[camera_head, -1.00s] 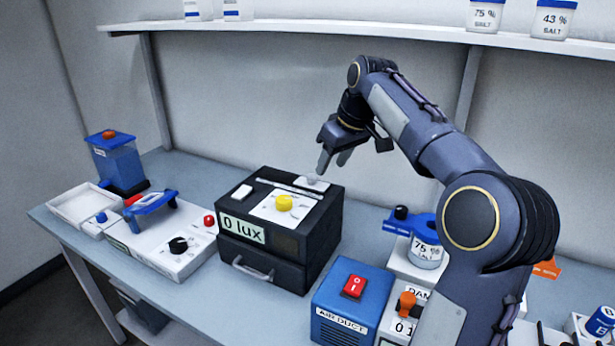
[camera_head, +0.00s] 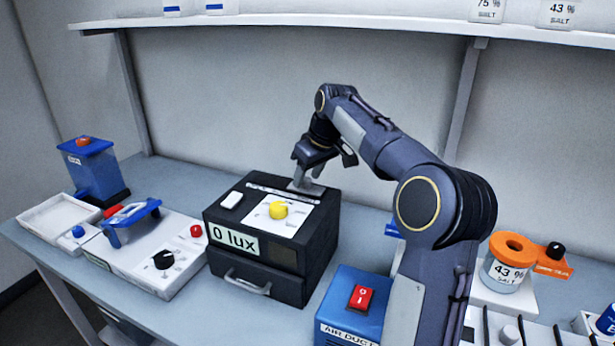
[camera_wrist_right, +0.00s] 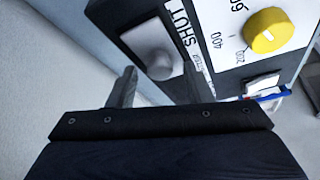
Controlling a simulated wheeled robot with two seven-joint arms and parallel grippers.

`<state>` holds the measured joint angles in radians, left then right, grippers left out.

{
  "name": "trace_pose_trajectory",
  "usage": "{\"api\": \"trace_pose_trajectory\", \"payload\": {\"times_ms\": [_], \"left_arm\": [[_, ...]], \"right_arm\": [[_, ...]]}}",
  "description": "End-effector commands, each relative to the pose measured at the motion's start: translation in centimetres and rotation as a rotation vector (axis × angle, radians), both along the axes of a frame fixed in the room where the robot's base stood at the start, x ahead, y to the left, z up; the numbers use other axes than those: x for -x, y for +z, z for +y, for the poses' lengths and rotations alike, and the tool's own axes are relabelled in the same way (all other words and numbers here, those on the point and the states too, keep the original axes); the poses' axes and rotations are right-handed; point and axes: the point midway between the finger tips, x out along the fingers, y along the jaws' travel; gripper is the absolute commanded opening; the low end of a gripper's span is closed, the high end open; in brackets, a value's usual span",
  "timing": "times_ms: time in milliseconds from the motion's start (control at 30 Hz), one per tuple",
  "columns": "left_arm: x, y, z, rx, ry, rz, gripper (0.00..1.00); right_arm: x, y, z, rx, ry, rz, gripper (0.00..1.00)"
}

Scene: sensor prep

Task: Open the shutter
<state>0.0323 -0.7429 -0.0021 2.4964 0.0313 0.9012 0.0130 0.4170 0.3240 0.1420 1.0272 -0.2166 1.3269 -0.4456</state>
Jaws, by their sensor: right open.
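A black box (camera_head: 290,262) with a "0 lux" display stands mid-bench, with a yellow dial (camera_head: 279,210) on its top. At the back right of the top is a light grey plate (camera_head: 306,188) with a pale raised grip; the wrist view shows this grip (camera_wrist_right: 158,62) beside the word "SHUT". I take it for the shutter handle. My right gripper (camera_head: 304,175) points down at it. In the wrist view the open fingers (camera_wrist_right: 157,80) stand one to each side of the grip; I cannot tell whether they touch it. My left gripper is out of view.
A blue air duct box (camera_head: 350,310) with a red switch stands right of the black box. A white unit (camera_head: 150,262) with a blue handle is on its left. An orange-topped salt jar (camera_head: 506,272) stands at right. The bench behind the black box looks clear.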

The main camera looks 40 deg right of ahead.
Motion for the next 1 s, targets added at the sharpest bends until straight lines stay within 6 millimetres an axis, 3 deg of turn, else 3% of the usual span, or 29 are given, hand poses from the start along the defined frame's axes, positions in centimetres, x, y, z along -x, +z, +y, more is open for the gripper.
{"api": "trace_pose_trajectory", "payload": {"times_ms": [333,700,1000], "left_arm": [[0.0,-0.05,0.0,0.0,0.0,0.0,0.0],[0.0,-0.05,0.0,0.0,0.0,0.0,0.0],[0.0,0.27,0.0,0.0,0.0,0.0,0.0]], "right_arm": [[-0.23,-0.48,0.03,0.0,0.0,-0.002,0.46],[-0.22,-0.47,0.03,0.0,0.0,-0.001,0.0],[-0.23,-0.35,0.06,-0.001,0.0,-0.001,0.0]]}}
